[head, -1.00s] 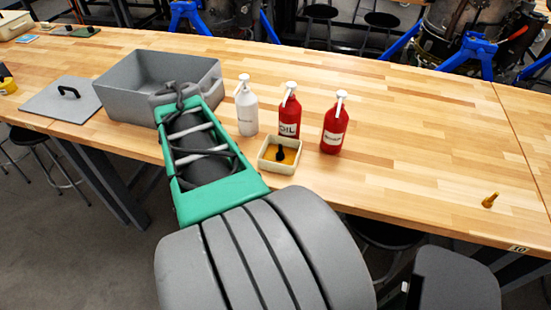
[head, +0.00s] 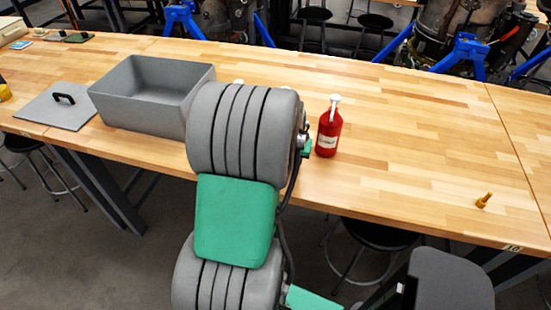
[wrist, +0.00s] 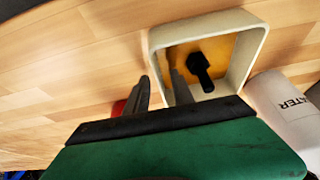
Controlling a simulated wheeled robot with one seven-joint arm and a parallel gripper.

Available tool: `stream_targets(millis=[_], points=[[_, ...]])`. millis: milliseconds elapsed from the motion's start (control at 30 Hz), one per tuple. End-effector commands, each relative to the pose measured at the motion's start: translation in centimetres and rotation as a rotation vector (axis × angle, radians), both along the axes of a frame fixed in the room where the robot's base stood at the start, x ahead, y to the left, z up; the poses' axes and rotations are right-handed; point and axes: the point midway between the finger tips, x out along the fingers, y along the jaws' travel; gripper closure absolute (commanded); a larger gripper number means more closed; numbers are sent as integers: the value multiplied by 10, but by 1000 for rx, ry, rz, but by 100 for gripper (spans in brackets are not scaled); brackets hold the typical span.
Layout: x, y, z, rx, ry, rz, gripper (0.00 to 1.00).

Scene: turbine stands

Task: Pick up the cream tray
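The cream tray (wrist: 248,55) is a small square open box in the wrist view, with a yellowish-brown floor and a black object (wrist: 201,72) in it. My gripper (wrist: 160,75) is at the tray's left wall in that view. One finger is outside the wall and the other is inside the tray, with a gap between them. The fingers look open, and I cannot tell whether either touches the wall. In the head view my arm hides the tray and my gripper.
A white bottle (wrist: 290,108) marked "WATER" stands close to the tray. A red bottle (head: 329,128) stands right of my arm. A grey open bin (head: 150,118) and a lid (head: 52,112) are at left. A small brass piece (head: 484,201) lies at right. The tabletop between is clear.

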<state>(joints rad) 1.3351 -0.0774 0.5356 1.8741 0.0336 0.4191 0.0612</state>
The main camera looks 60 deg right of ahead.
Motion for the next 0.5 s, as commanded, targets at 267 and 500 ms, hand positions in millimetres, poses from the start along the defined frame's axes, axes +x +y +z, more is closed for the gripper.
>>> stream_targets(millis=[267, 500], points=[[0, 0, 0, -2, 0, 0, 71], [0, 0, -3, -2, 0, 0, 71]])
